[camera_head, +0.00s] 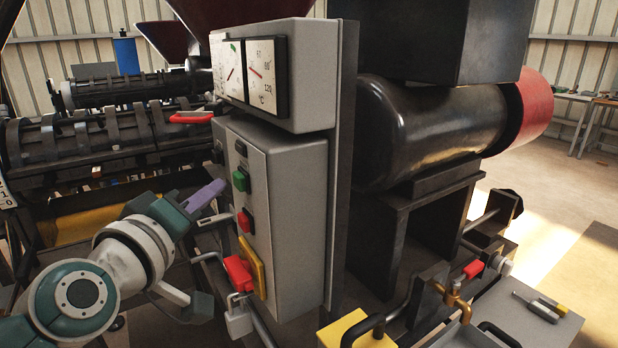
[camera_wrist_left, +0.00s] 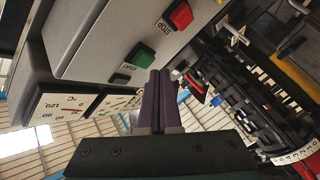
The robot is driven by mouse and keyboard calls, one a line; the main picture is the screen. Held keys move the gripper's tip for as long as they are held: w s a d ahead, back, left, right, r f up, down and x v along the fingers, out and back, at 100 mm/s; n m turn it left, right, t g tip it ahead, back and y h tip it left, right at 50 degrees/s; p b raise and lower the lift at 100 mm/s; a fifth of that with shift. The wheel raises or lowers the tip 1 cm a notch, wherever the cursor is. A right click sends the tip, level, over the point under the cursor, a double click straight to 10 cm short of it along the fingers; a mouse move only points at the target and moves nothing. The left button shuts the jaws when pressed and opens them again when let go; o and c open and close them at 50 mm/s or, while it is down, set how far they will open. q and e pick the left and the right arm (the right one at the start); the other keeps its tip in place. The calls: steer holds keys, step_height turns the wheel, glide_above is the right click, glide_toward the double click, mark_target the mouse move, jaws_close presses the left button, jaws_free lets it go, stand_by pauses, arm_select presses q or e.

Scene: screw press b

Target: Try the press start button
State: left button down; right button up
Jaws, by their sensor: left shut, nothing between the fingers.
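The green start button (camera_head: 240,181) sits on the front face of the grey control box (camera_head: 300,200). It also shows in the wrist view, labelled START (camera_wrist_left: 140,56). The red stop button (camera_head: 244,220) is below it, and it shows in the wrist view (camera_wrist_left: 180,15) labelled STOP. My left gripper (camera_head: 222,185) is shut and empty, its purple fingers pointing at the start button from the left. In the wrist view the shut fingertips (camera_wrist_left: 161,72) are close beside the green button. A small gap seems to remain; contact cannot be told. My right gripper is out of view.
A gauge panel (camera_head: 253,75) juts out above the box. A red-handled switch on a yellow plate (camera_head: 258,272) and a padlock (camera_head: 239,318) are low on the box. Dark press cylinders (camera_head: 105,140) lie behind my left arm.

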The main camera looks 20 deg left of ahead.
arm_select(q)
steer(key=shift+w+d, duration=0.1)
stand_by(0.7)
steer(key=shift+w+d, duration=0.2)
steer(key=shift+w+d, duration=0.3)
steer(key=shift+w, duration=0.05)
stand_by(0.8)
stand_by(0.4)
steer(key=shift+s+a, duration=0.55)
steer(key=shift+s, duration=0.1)
steer(key=shift+s+a+p, duration=0.35)
steer(key=shift+s+a, duration=1.3)
steer(key=shift+s, duration=0.25)
